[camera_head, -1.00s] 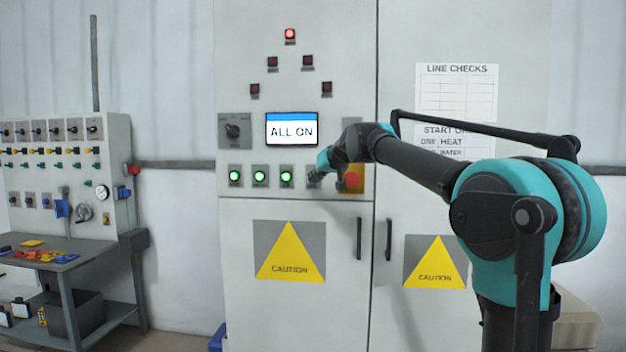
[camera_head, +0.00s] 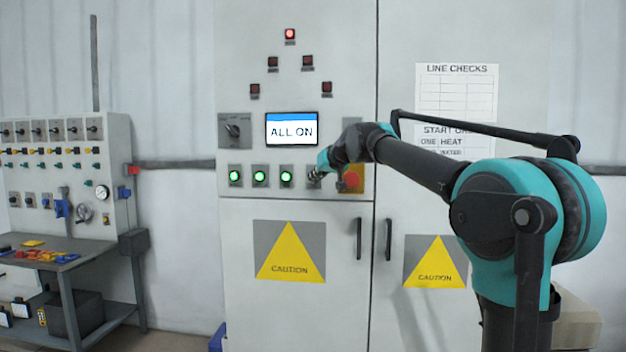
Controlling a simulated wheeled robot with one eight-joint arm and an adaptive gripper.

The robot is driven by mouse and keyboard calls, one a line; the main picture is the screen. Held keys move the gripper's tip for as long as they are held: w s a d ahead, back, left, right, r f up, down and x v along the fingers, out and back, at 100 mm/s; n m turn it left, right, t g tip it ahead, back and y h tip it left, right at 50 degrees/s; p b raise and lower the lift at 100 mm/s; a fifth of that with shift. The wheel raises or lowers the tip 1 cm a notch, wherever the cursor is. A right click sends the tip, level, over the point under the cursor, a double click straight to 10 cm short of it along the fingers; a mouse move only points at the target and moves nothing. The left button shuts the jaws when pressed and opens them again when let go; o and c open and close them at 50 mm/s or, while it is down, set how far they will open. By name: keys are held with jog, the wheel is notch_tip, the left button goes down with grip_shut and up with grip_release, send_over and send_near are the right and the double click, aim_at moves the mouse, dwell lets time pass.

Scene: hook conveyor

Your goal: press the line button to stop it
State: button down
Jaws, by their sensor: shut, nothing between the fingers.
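My gripper (camera_head: 316,174) is shut and empty, its tip at the right end of the button row on the grey control cabinet (camera_head: 290,225). It covers most of the square plate there, and I cannot tell whether it touches it. Three green lit buttons stand to its left: the first (camera_head: 235,176), the second (camera_head: 260,176) and the third (camera_head: 286,176). A red round button (camera_head: 351,180) on a yellow plate is just right of my gripper, partly behind my arm. The screen (camera_head: 292,130) above reads "ALL ON". No visible label marks the line button.
A dark rotary switch (camera_head: 233,130) is left of the screen. Red lamps form a triangle above, the top lamp (camera_head: 290,34) being brightest. Cabinet handles (camera_head: 359,239) stick out below. A workbench (camera_head: 95,247) stands at the left.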

jog(key=shift+w, duration=0.15)
jog(key=shift+w, duration=0.3)
jog(key=shift+w, duration=0.4)
dwell(0.7)
jog(key=shift+s, duration=0.85)
jog(key=shift+s+a, duration=0.1)
jog(key=shift+s, duration=2.4)
